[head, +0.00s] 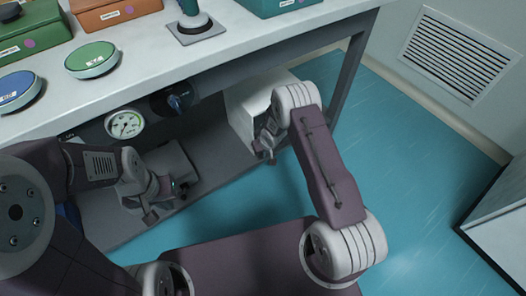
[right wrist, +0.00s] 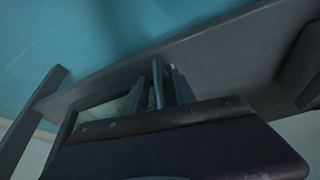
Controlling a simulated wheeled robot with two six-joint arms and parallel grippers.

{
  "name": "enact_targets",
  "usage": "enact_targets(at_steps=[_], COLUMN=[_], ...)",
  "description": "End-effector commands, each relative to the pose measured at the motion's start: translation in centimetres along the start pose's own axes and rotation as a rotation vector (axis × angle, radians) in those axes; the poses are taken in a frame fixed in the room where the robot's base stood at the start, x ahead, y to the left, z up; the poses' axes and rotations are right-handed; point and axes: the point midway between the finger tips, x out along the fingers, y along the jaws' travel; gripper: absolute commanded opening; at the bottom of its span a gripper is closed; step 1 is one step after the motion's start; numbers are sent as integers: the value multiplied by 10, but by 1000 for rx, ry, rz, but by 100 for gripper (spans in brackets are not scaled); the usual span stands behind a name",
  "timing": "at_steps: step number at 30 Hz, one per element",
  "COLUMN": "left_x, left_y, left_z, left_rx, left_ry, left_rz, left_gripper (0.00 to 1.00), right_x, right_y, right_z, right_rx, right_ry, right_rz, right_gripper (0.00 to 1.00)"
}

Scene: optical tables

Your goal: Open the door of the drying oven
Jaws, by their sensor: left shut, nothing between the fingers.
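A dark front with a round pressure gauge (head: 125,124) and a dark knob (head: 179,101) shows under the tabletop in the head view. I take it to be the drying oven; most of its body is hidden under the table. A grey block (head: 178,158) juts out below the gauge and knob; I cannot tell whether it is the door. My left gripper (head: 155,207) is shut and empty, in front of this block. I cannot tell if they touch. My right gripper (head: 265,149) is beside a white box; its fingers are too small and dark to judge.
The white box (head: 247,108) stands on the low grey shelf (head: 212,160), right of the gauge. The tabletop (head: 140,68) above carries green and orange boxes (head: 112,12) and round devices (head: 92,60). Blue floor (head: 410,130) is free at right, beside a white cabinet (head: 500,225).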

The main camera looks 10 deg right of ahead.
Motion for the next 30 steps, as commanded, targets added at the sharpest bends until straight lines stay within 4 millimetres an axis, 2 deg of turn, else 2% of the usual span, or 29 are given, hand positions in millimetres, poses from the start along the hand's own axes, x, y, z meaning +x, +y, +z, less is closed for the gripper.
enact_targets(at_steps=[5, 6, 9, 10, 30], left_x=[0, 0, 0, 0, 0], left_y=[0, 0, 0, 0, 0], left_z=[0, 0, 0, 0, 0], left_rx=[0, 0, 0, 0, 0], left_ry=[0, 0, 0, 0, 0], left_rz=[0, 0, 0, 0, 0], left_gripper=[0, 0, 0, 0, 0], right_x=[0, 0, 0, 0, 0], right_y=[0, 0, 0, 0, 0], right_z=[0, 0, 0, 0, 0], right_rx=[0, 0, 0, 0, 1], right_ry=[0, 0, 0, 0, 0], right_rz=[0, 0, 0, 0, 0], right_gripper=[32, 30, 2, 0, 0])
